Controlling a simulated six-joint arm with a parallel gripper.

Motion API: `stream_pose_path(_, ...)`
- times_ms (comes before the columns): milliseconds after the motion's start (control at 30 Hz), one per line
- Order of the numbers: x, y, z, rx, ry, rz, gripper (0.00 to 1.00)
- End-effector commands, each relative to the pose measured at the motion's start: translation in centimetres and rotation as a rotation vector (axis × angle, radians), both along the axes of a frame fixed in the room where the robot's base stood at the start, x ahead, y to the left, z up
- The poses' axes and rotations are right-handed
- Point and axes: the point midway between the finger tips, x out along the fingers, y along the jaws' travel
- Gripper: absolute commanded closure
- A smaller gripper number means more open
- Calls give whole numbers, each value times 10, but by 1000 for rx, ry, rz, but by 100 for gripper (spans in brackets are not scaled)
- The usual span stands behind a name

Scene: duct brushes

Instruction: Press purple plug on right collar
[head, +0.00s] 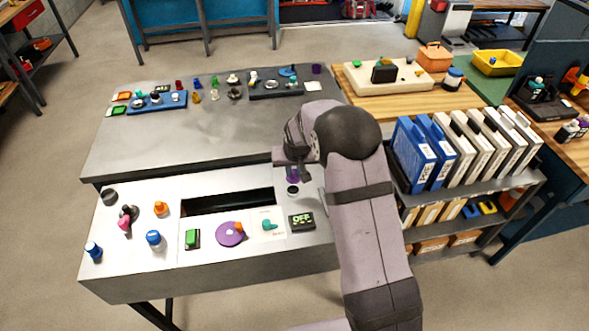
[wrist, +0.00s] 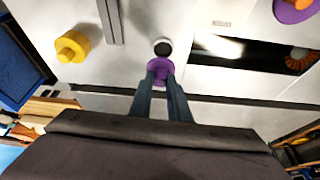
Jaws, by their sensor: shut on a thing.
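The purple plug (head: 293,174) is held in my gripper (head: 292,164) above the right part of the pale panel. In the wrist view my gripper (wrist: 163,83) is shut on the purple plug (wrist: 160,70). The right collar (head: 293,190) is a small dark ring just below the plug in the head view. My arm hides the panel's right end in the head view.
A long dark slot (head: 228,201) lies left of the collar; a brush (wrist: 301,60) shows in it. A yellow knob (wrist: 71,46) stands near the collar.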

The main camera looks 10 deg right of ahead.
Motion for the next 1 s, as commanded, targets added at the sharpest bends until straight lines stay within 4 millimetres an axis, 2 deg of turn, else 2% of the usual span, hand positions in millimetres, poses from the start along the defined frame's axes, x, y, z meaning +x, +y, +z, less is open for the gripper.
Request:
stream_pose_path(167,6,1,2,0,2,51,100)
stream_pose_path(567,6,1,0,0,2,69,100)
stream_pose_path(1000,6,1,-26,0,2,68,100)
